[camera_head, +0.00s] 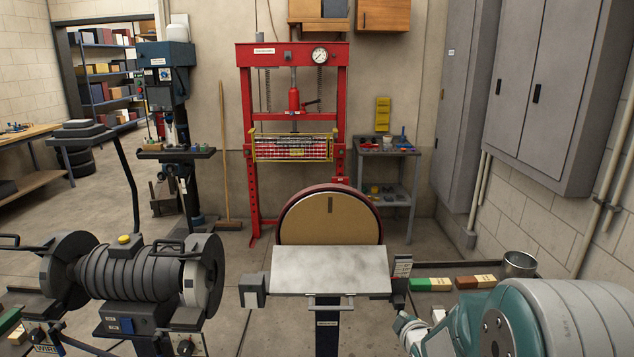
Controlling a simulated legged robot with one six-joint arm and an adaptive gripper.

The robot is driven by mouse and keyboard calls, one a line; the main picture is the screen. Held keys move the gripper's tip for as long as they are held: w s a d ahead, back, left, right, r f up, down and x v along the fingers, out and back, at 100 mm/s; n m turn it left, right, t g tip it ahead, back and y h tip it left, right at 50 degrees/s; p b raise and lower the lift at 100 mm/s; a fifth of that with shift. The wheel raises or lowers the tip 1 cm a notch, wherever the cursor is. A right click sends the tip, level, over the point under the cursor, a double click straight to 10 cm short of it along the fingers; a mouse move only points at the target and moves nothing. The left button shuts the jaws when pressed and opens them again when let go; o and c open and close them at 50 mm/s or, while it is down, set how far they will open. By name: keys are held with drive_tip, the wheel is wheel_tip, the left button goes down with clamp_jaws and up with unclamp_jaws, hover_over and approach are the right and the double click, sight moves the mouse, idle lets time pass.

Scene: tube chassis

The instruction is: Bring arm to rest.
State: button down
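Part of my arm (560,320) shows at the lower right, as rounded teal and grey links cut off by the bottom and right edges. A smaller white and teal piece of it (412,330) reaches left, close to the right end of the disc sander's table. I cannot tell whether it touches anything. My gripper's fingers are not visible, so its state does not show.
A disc sander (330,220) with a grey table (330,270) stands in front. A bench grinder (145,270) is at left. A tray edge (455,268) with coloured blocks and a metal cup (520,264) lies beside my arm. A red press (247,150) stands behind.

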drive_tip(key=s+a+r+m+g, duration=0.1)
drive_tip(key=s+r+m, duration=0.3)
drive_tip(key=s, duration=0.6)
drive_tip(key=s+a+r+m+g, duration=0.2)
drive_tip(key=s+r+m+g, duration=0.2)
drive_tip(key=s, duration=0.7)
drive_tip(key=s+a+r+m+g, duration=0.1)
drive_tip(key=s+r, duration=0.4)
drive_tip(key=s, duration=0.5)
drive_tip(key=m+g, duration=0.1)
drive_tip(key=m, duration=0.1)
drive_tip(key=shift+s+a+m+g, duration=0.3)
drive_tip(key=shift+s+m, duration=0.05)
drive_tip(key=shift+m, duration=0.05)
